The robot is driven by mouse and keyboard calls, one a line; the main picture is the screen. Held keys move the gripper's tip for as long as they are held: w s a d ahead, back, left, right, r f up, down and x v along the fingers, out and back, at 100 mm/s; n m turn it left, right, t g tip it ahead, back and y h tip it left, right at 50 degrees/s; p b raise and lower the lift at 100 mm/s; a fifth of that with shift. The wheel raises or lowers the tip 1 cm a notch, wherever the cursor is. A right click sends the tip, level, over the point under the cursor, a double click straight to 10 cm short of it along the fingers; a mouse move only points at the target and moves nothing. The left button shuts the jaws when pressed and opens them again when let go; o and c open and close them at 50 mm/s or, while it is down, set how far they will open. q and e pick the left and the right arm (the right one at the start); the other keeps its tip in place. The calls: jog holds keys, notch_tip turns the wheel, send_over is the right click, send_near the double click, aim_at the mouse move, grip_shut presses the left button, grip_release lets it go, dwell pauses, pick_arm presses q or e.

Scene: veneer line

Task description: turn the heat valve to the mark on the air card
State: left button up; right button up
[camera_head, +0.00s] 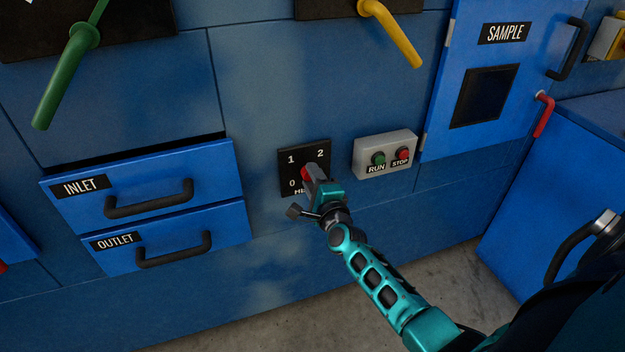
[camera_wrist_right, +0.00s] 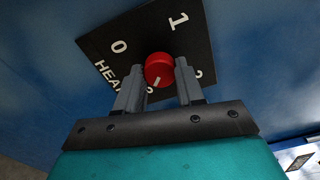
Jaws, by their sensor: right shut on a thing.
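The heat valve is a red knob (camera_head: 306,174) on a black plate (camera_head: 291,158) marked 0, 1 and 2, with a partly hidden HEAT label. My right gripper (camera_head: 311,179) is shut on the knob and covers the plate's lower right. In the right wrist view the red knob (camera_wrist_right: 158,68) sits between the two grey fingers of my right gripper (camera_wrist_right: 159,76). A white line on the knob points toward the bottom of that view, near a numeral mostly hidden by the fingers. No air card is recognisable in either view. My left gripper is out of view.
A grey box (camera_head: 385,155) with RUN and STOP buttons is close to the plate's right. INLET (camera_head: 215,172) and OUTLET (camera_head: 225,231) drawers are at the left. Green (camera_head: 62,75) and yellow (camera_head: 393,33) levers stick out above. A SAMPLE door (camera_head: 440,110) is at upper right.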

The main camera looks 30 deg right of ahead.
jog(key=o, duration=1)
jog(key=shift+o, duration=0.2)
pick_arm(q)
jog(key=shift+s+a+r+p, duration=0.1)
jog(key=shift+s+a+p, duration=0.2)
jog(key=shift+p, duration=0.3)
pick_arm(e)
jog(key=v, duration=1.3)
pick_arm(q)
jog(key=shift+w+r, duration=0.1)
pick_arm(e)
jog(key=shift+w, duration=0.1)
